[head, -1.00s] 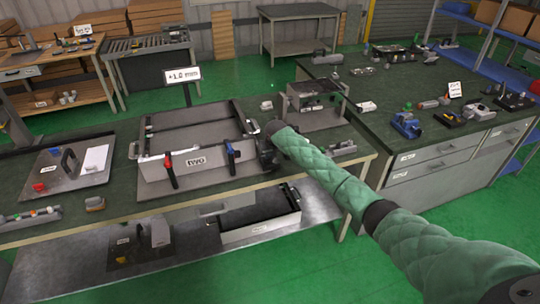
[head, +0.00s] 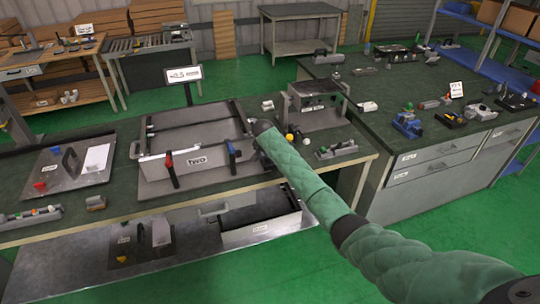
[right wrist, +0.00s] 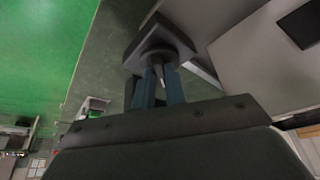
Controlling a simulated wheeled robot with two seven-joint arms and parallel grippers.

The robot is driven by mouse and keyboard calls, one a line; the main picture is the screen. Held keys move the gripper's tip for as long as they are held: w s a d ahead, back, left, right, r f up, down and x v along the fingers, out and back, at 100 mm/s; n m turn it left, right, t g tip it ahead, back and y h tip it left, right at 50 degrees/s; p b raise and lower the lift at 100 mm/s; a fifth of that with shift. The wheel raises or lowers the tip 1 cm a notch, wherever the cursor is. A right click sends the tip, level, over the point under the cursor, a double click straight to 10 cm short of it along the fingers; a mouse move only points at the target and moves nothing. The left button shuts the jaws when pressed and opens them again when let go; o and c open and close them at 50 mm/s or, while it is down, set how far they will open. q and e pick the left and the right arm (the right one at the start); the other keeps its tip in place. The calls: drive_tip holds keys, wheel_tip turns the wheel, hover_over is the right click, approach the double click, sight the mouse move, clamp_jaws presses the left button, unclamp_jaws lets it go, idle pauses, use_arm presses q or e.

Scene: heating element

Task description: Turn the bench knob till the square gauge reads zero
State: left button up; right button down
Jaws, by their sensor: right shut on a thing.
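The square gauge is a white display (head: 184,75) on a post behind the grey metal fixture (head: 196,162) marked "TWO". Its digits are blurred; they look like 0.5 mm, and I cannot tell the sign. My right gripper (right wrist: 161,80) is at the right end of the fixture, shut on a dark grey, angular knob (right wrist: 158,48) in the right wrist view. Two blue-toned fingers reach up to the knob. In the head view my green right arm hides the knob and most of the gripper. My left gripper is out of view.
The fixture's front carries a red-handled clamp (head: 169,168) and a blue-handled clamp (head: 232,154). A plate with a black handle (head: 70,166) lies to the left.

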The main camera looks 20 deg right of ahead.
drive_tip(key=shift+w+a+m+h, duration=0.1)
drive_tip(key=shift+m+h, duration=0.2)
drive_tip(key=shift+m, duration=0.7)
drive_tip(key=shift+g, duration=0.3)
drive_tip(key=c, duration=1.4)
unclamp_jaws()
drive_tip(key=shift+c, duration=0.2)
